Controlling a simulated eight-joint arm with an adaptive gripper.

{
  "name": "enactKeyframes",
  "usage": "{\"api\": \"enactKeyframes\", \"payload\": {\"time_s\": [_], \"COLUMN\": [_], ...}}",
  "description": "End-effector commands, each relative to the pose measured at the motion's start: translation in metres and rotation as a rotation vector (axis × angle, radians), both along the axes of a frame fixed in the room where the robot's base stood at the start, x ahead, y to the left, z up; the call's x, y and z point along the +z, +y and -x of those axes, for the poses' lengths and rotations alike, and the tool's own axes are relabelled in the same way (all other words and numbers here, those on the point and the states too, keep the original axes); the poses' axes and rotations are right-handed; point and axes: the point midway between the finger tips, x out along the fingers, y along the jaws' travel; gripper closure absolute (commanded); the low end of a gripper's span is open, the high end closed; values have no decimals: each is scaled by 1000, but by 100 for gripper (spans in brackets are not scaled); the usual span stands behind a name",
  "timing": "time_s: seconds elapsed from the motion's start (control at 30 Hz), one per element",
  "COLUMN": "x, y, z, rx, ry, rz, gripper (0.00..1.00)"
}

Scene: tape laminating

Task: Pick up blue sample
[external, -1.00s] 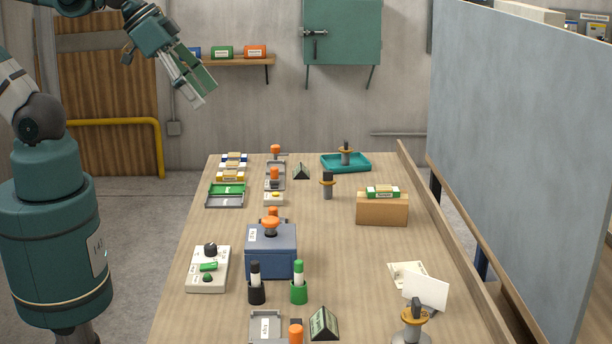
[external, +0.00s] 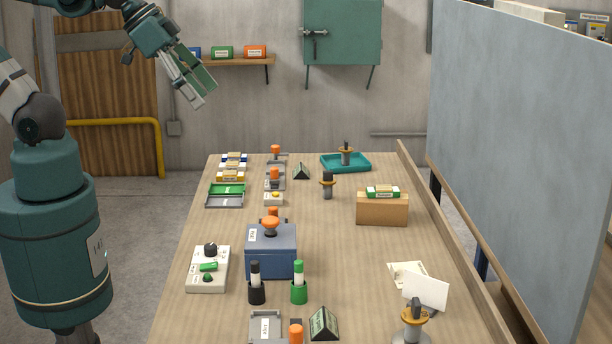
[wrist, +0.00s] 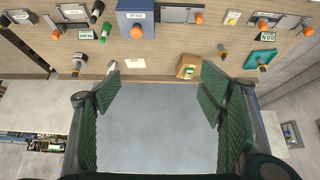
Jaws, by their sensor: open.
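My gripper (external: 206,97) is open and empty, raised high to the left of the table's far end. A small white and blue sample (external: 234,157) lies at the back left of the table, at the far end of a row of small samples. Yellow-marked samples (external: 230,177) lie just in front of it. My gripper is well away from the row. I cannot clearly make out the blue sample in the wrist view.
A blue machine (external: 270,252) stands mid-table, and a brown box (external: 382,209) with a green-topped sample stands right. A teal tray (external: 362,168) is at the back. A tall grey panel (external: 520,150) borders the right side.

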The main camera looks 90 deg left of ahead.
Motion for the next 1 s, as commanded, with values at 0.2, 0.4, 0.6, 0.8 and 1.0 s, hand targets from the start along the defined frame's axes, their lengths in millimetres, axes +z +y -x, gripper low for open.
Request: {"api": "enactKeyframes", "payload": {"time_s": [0.2, 0.4, 0.6, 0.8, 1.0], "x": [0, 0, 0, 0, -1], "y": [0, 0, 8, 27, 57], "z": [0, 0, -6, -20, -40], "rx": [0, 1, 27, 92, 189], "ry": [0, 0, 10, 38, 75], "rz": [0, 0, 6, 21, 45], "gripper": [28, 28, 28, 28, 28]}}
